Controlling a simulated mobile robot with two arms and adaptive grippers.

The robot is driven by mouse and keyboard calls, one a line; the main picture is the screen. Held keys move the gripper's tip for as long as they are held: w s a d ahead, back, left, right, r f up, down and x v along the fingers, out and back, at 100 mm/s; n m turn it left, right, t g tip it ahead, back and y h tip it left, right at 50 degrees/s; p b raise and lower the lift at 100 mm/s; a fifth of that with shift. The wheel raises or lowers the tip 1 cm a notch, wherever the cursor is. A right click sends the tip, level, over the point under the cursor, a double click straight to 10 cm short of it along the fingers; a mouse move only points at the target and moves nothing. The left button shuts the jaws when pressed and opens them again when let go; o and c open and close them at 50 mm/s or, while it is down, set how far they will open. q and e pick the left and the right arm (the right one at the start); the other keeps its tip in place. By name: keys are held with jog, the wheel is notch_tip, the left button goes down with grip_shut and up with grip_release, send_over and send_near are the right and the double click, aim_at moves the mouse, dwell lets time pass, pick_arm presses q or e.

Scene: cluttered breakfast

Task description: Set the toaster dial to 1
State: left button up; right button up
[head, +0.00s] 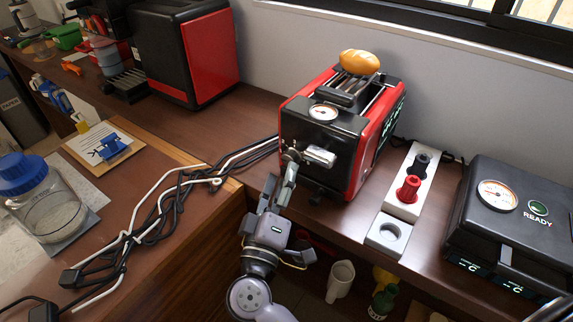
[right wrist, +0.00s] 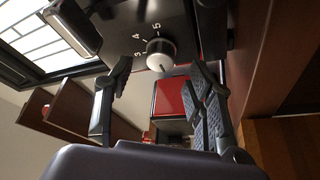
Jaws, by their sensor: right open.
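The red and black toaster (head: 345,130) stands on the wooden counter, with a round gauge on its sloped top and a bread roll (head: 359,61) above its slots. In the right wrist view its dial (right wrist: 160,54) is a round knob with a pale rim on the black panel. The numbers 3, 4 and 5 show around it; 1 is not visible. A small light mark on the knob points downward, away from these numbers. My right gripper (head: 279,180) is open at the toaster's front. Its fingertips (right wrist: 160,72) lie either side of the dial; contact is unclear. My left gripper is not in view.
A silver lever (head: 319,156) sticks out beside my right gripper. A socket strip (head: 408,190) with red and black plugs and a black device (head: 515,210) marked READY stand right. Cables (head: 170,190) lie left. A glass jar (head: 45,205) stands far left.

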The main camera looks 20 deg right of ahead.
aim_at(288, 162)
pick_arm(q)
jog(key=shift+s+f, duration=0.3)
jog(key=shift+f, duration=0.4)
pick_arm(e)
jog(key=shift+x, duration=1.65)
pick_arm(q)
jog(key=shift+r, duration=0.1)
pick_arm(e)
jog(key=c, duration=1.1)
jog(key=shift+n+y+p, duration=0.5)
jog(key=shift+n+p, duration=0.3)
jog(key=shift+p, duration=0.2)
jog(key=shift+c, duration=0.2)
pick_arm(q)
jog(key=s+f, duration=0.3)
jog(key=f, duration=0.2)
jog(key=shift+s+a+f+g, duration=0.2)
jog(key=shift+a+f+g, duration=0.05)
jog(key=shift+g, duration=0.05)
pick_arm(e)
jog(key=o, duration=1.1)
jog(key=shift+o, duration=0.2)
jog(key=shift+s+a, duration=0.1)
